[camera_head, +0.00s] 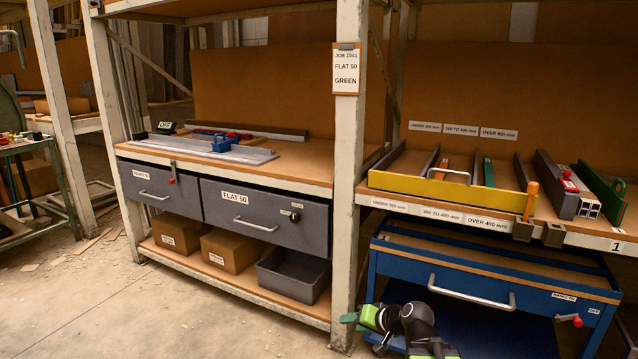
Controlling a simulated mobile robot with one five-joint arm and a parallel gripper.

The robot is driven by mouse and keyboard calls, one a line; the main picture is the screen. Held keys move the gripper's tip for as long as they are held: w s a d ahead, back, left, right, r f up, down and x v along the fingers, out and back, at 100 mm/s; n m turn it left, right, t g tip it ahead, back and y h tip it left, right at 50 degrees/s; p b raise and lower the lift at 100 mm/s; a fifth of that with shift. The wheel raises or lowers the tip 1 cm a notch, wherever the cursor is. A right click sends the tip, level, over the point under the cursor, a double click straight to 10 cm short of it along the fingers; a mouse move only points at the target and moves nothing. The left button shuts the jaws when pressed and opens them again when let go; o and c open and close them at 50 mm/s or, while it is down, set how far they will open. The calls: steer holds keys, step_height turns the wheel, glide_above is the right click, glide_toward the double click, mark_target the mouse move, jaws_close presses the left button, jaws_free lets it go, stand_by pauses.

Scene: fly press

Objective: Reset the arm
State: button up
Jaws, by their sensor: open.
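My arm shows at the bottom, right of centre, as black and green links. My gripper (362,331) points left, in front of the foot of the white upright (347,180). Its jaws are open with nothing between them. It is low, beside the blue drawer cabinet (470,285), and appears apart from it. The lower arm links are cut off by the bottom edge.
A workbench (290,150) with grey drawers (265,215) stands left. Below are cardboard boxes (228,250) and a grey bin (295,272). A yellow-fronted rack (450,190) holds bars at right. A job card (346,70) hangs above. Floor (190,315) at left is mostly clear.

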steer(key=s+d+f+n+g+h, duration=0.1)
steer(key=s+d+f+g+h, duration=0.25)
steer(key=s, duration=0.35)
steer(key=s+d+f+n+g+h, duration=0.1)
steer(key=s+d+f+g+h, duration=0.2)
steer(key=s+g, duration=0.35)
step_height(320, 180, up, 38)
steer(key=t+p, duration=0.2)
steer(key=p, duration=3.6)
steer(key=shift+s+p, duration=0.25)
steer(key=shift+p, duration=0.05)
steer(key=shift+a, duration=0.1)
steer(key=shift+c, duration=0.6)
